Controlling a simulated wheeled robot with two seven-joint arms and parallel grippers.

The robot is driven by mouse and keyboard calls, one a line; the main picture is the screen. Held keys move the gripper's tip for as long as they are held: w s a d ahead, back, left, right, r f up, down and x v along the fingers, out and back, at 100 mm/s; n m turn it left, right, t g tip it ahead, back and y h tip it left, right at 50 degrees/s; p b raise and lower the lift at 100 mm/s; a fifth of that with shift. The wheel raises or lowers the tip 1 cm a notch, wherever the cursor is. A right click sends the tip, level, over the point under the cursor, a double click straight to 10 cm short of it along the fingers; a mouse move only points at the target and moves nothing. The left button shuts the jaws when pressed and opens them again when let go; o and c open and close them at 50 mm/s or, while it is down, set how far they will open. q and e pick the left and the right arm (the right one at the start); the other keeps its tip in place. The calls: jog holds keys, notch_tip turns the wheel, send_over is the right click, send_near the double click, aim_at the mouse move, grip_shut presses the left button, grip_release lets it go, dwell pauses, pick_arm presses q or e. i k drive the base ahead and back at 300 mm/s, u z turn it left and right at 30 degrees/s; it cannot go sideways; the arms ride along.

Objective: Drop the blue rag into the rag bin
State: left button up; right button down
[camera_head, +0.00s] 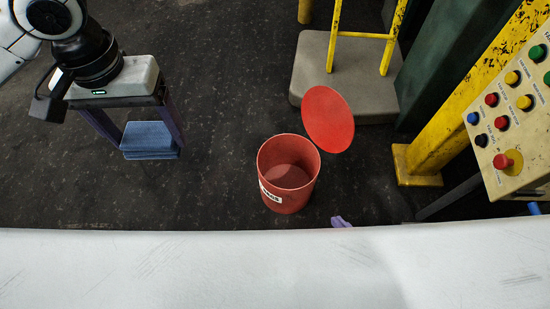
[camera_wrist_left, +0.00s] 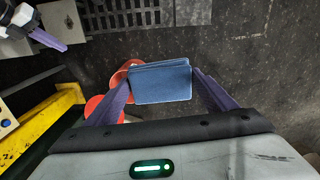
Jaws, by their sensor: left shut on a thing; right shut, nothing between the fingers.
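The blue rag (camera_head: 150,138) is a folded pad held between the purple fingers of my left gripper (camera_head: 151,150), at the upper left of the head view. The rag also shows in the left wrist view (camera_wrist_left: 160,82), with a finger at each side. The red rag bin (camera_head: 287,200) stands on the floor to the right of the rag, open at the top, its label partly readable. Its round red lid (camera_head: 328,119) is raised at the back right. In the wrist view the bin (camera_wrist_left: 117,79) is partly hidden behind the rag. My right gripper (camera_head: 341,222) shows only a purple tip; it looks shut in the wrist view (camera_wrist_left: 50,41).
A white, scuffed surface (camera_head: 200,270) spans the front. A yellow-railed step (camera_head: 300,75) stands behind the bin. A yellow post (camera_head: 440,135) and a button panel (camera_head: 515,115) are at the right. Dark floor (camera_head: 220,130) between rag and bin is clear.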

aim_at(287, 177)
jog(key=z, duration=0.2)
jog(key=i, duration=0.7)
jog(key=z, duration=0.45)
